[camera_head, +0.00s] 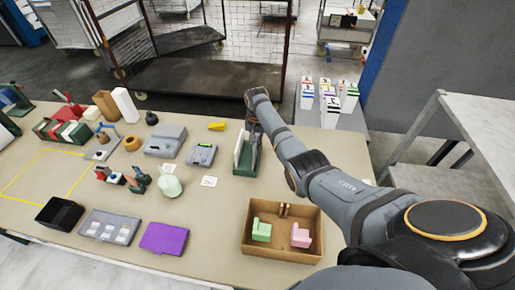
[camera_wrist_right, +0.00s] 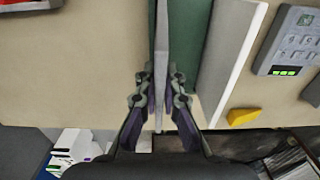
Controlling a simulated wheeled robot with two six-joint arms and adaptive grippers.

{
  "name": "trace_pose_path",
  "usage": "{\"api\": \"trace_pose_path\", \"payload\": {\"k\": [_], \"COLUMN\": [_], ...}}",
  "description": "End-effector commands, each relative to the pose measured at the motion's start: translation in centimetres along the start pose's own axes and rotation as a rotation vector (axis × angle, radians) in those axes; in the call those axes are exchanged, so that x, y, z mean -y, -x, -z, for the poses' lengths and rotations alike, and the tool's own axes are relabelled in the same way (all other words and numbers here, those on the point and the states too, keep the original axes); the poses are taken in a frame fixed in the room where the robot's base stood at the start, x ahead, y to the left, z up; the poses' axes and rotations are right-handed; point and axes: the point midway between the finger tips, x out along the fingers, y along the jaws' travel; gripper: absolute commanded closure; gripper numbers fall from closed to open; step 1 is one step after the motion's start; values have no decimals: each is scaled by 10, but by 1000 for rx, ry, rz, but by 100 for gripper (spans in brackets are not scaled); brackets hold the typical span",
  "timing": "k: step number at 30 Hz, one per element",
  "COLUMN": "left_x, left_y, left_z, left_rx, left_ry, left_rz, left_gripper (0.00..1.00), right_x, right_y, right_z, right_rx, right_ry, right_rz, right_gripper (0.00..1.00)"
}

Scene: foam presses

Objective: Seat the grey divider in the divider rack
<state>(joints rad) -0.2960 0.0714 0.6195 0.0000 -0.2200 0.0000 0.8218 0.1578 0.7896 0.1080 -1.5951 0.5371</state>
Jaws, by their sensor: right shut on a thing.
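My right gripper (camera_wrist_right: 160,95) is shut on the grey divider (camera_wrist_right: 161,35), a thin upright plate seen edge-on between the fingers. In the head view, my right gripper (camera_head: 251,118) is over the green divider rack (camera_head: 246,168) near the table's back edge. Green of the rack (camera_wrist_right: 177,25) shows beside and below the divider in the wrist view. A pale upright panel (camera_head: 238,145) stands at the rack's left side; it also shows in the wrist view (camera_wrist_right: 230,55). Whether the divider's lower edge is in a slot is hidden. My left gripper is out of view.
A keypad device (camera_head: 201,154) and a yellow wedge (camera_head: 217,126) lie left of the rack. A cardboard box (camera_head: 282,251) with green and pink blocks is in front. A purple tray (camera_head: 164,239) lies front left. Bare table lies between rack and box.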

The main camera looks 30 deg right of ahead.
Motion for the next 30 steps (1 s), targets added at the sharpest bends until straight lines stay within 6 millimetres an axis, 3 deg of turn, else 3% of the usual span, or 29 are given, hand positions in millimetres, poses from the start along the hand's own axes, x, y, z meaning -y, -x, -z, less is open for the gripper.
{"api": "trace_pose_path", "payload": {"k": [2,3,8,17,20,30], "left_x": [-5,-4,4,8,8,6], "left_y": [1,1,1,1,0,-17], "left_z": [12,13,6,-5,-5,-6], "left_rx": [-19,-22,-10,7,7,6], "left_ry": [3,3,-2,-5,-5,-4], "left_rz": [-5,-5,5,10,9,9], "left_gripper": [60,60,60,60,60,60], "right_x": [-4,-4,-3,-3,-2,-1], "right_y": [-9,-10,-8,-4,7,84], "right_z": [-8,-9,-8,-6,-4,-2], "right_rx": [25,27,23,18,14,12], "right_ry": [2,2,2,2,2,2], "right_rz": [-14,-14,-12,-9,-7,-6], "right_gripper": [100,91,71,71,71,71]}}
